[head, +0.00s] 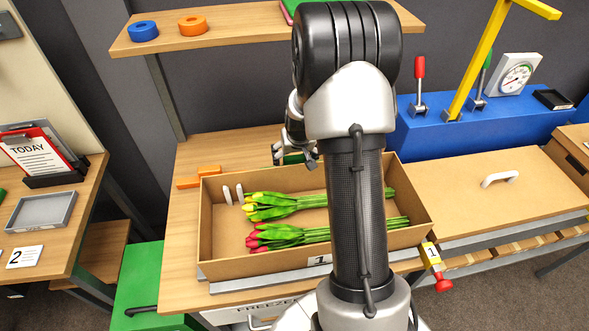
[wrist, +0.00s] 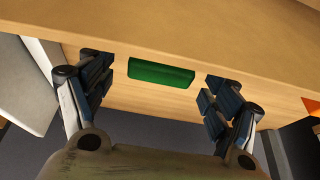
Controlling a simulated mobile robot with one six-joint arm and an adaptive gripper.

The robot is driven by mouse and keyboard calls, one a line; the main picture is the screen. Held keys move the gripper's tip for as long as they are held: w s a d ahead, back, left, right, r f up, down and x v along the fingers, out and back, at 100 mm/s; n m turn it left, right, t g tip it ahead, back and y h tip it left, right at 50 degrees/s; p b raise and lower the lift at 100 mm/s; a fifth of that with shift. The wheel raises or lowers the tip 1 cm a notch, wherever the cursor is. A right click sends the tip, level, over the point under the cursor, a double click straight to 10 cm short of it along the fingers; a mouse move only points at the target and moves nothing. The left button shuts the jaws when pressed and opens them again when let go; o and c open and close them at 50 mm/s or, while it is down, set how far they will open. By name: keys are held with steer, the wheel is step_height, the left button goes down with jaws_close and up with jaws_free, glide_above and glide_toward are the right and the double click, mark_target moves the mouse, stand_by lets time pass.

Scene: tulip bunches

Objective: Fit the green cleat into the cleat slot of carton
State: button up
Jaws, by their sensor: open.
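The green cleat (wrist: 160,74) is a short bar on the light wooden surface in the wrist view. My gripper (wrist: 157,86) is open, with one finger at each side of the cleat and visible gaps between. In the head view the green cleat (head: 293,158) shows small beside my gripper (head: 294,156), behind the carton's far wall. The carton (head: 222,256) is an open brown box marked 1. It holds a yellow tulip bunch (head: 265,206) and a red tulip bunch (head: 275,238). Two white upright pieces (head: 233,194) stand at its left end. My arm hides part of the carton; I cannot make out the cleat slot.
An orange piece (head: 200,177) lies on the table left of the carton. A shelf with blue (head: 143,31) and orange (head: 193,26) rolls is above. A blue machine (head: 470,132) with levers stands at the right.

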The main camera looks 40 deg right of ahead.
steer(key=shift+x, duration=0.85)
steer(key=shift+c, duration=0.2)
steer(key=shift+s, duration=0.1)
steer(key=c, duration=1.1)
steer(key=shift+r, duration=0.2)
